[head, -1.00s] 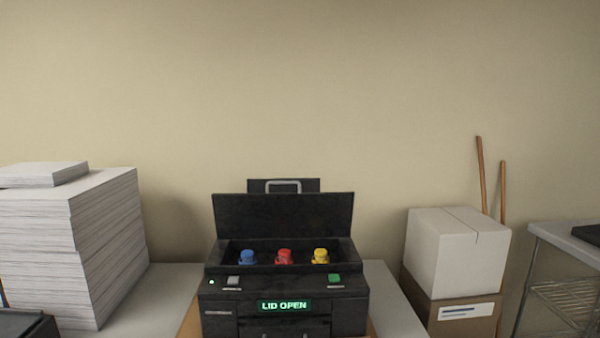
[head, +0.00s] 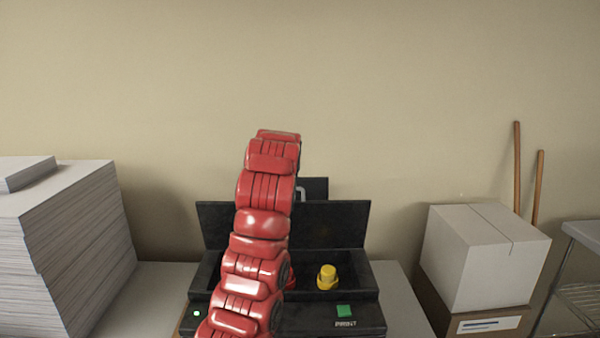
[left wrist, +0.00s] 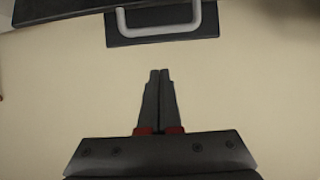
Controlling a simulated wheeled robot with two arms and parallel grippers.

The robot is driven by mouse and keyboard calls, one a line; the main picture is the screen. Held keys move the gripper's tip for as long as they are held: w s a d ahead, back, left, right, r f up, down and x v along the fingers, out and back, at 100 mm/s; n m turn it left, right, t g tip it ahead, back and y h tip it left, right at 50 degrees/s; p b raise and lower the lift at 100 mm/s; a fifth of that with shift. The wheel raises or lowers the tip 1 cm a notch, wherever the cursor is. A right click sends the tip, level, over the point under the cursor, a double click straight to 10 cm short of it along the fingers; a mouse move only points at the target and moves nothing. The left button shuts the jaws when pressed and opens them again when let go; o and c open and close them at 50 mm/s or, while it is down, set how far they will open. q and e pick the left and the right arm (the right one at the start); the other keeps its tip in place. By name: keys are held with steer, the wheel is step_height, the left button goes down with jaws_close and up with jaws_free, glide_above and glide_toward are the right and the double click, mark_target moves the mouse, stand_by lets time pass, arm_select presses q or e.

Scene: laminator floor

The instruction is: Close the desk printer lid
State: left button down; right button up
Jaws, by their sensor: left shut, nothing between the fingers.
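The black desk printer (head: 365,312) stands on the table with its lid (head: 335,225) raised, upright at the back of the open bay. A yellow-capped part (head: 327,277) shows in the bay; a red one is mostly hidden behind my red left arm. In the left wrist view the handle (left wrist: 158,36) is at the top. My left gripper (left wrist: 160,72) is shut and empty, its fingertips apart from the handle in the picture. In the head view it is hidden. My right gripper is not in view.
A tall paper stack (head: 60,250) stands left of the printer. A white box (head: 485,260) on a brown carton (head: 490,325) is at the right, with wooden poles (head: 517,165) behind. A wire rack (head: 580,295) is at the far right. The wall is behind.

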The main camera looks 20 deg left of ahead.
arm_select(q)
steer(key=p+x, duration=0.7)
steer(key=x, duration=0.2)
steer(key=shift+s+d+f+p, duration=0.1)
steer(key=shift+s+f+p, duration=0.15)
steer(key=shift+s+p, duration=0.3)
steer(key=shift+s+d+f+p, duration=0.15)
steer(key=shift+s+f+p, duration=0.15)
steer(key=shift+s, duration=0.3)
steer(key=shift+s+d+f+p, duration=0.1)
steer(key=shift+s+f+p, duration=0.15)
steer(key=shift+s+p, duration=0.3)
steer(key=shift+f, duration=0.1)
